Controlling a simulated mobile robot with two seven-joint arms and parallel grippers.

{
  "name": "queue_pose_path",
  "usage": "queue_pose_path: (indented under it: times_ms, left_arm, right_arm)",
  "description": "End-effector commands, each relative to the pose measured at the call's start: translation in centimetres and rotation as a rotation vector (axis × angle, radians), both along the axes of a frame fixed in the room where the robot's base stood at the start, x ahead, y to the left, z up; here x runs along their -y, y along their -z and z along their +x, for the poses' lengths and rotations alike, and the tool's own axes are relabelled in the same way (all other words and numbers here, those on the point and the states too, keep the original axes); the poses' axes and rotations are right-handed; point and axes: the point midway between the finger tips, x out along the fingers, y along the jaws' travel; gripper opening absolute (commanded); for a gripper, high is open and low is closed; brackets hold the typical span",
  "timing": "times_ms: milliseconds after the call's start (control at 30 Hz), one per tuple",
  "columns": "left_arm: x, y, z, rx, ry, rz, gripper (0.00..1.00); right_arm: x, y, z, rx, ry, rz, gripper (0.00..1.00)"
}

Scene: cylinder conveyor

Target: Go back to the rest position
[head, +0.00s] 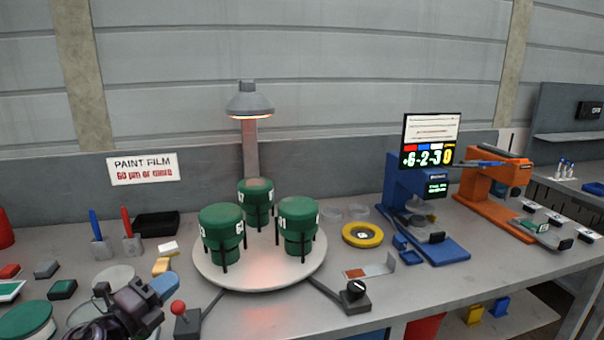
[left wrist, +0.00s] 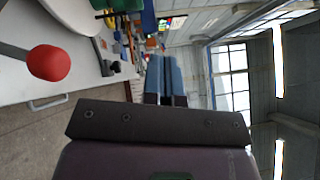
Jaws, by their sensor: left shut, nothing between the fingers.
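My left gripper (head: 163,287) is in the lower left of the head view, in front of or over the near edge of the workbench. Its blue fingers show together in the left wrist view (left wrist: 164,77), shut with nothing between them. A red-knobbed lever (head: 179,308) stands just right of it in the head view, and the red knob is large at the left of the left wrist view (left wrist: 48,63). The gripper looks apart from the knob. My right gripper is not in view.
A round turntable (head: 259,277) holds three green cylinders (head: 221,234) under a lamp (head: 249,101). A dial box (head: 354,296) stands to its right. A yellow ring (head: 362,235), a blue device (head: 425,210) and an orange device (head: 492,190) stand further right. Small blocks and paddles crowd the left.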

Motion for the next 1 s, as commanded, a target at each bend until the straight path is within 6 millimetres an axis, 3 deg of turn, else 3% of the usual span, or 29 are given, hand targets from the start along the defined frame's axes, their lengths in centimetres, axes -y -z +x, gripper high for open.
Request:
queue_pose_path:
  times_ms: [167,333,500,600,800,1000]
  left_arm:
    - [-1.3,4.5,-2.1,-0.233,-0.136,-0.425,0.0]
    - [-2.3,10.7,-5.7,-0.489,-0.288,-0.825,0.0]
    - [-2.0,18.1,-11.9,-0.753,-0.457,-1.215,0.0]
    - [-1.5,21.5,-15.9,-0.856,-0.539,-1.392,0.0]
    - [-1.2,25.9,-22.9,-0.924,-0.684,-1.552,0.0]
    - [-1.1,27.9,-26.5,-0.956,-0.76,-1.58,0.0]
  right_arm:
    - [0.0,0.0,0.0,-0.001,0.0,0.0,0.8]
    - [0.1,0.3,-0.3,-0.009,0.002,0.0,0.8]
    - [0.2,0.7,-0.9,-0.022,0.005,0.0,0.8]
    - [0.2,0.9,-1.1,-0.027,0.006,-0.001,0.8]
    - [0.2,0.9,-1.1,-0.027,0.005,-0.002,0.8]
    - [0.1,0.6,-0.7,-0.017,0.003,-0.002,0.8]
